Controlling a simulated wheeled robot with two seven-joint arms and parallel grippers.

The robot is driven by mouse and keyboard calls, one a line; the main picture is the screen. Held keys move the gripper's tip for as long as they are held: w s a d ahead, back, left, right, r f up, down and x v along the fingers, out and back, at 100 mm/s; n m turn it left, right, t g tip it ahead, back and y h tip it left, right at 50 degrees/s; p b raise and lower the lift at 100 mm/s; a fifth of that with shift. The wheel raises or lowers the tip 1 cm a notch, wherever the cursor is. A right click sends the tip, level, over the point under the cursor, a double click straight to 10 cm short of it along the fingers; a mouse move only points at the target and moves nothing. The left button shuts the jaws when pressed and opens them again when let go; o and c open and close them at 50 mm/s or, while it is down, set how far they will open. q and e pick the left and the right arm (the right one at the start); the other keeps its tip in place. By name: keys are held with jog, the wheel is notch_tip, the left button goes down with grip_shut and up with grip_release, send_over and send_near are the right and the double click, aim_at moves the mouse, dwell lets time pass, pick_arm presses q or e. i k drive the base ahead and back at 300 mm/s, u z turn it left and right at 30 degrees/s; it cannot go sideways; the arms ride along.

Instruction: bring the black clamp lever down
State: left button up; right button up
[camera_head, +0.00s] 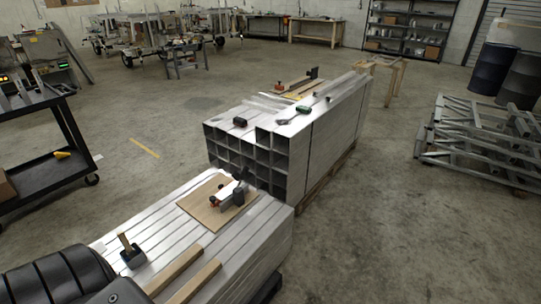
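A small clamp (229,191) sits on a wooden board (198,208) on top of the near stack of aluminium tubes (262,224). It has black and pale metal parts and small red spots at its left end and near its top. A dark part of it stands up at the right side. The clamp is too small in the picture to tell its black lever apart or read the lever's angle. Neither of my grippers shows in the head view, and nothing is seen touching the clamp.
A black block with a wooden handle (130,251) and two wooden strips (192,283) lie on the near stack. A larger stack of square tubes (335,123) stands behind, with small tools on top. A black cart (52,172) is at left. Open floor lies at right.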

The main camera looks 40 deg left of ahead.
aim_at(238, 178)
jog(key=i, duration=1.5)
jog(key=u, duration=2.5)
jog(key=i, duration=0.35)
jog(key=u, duration=0.3)
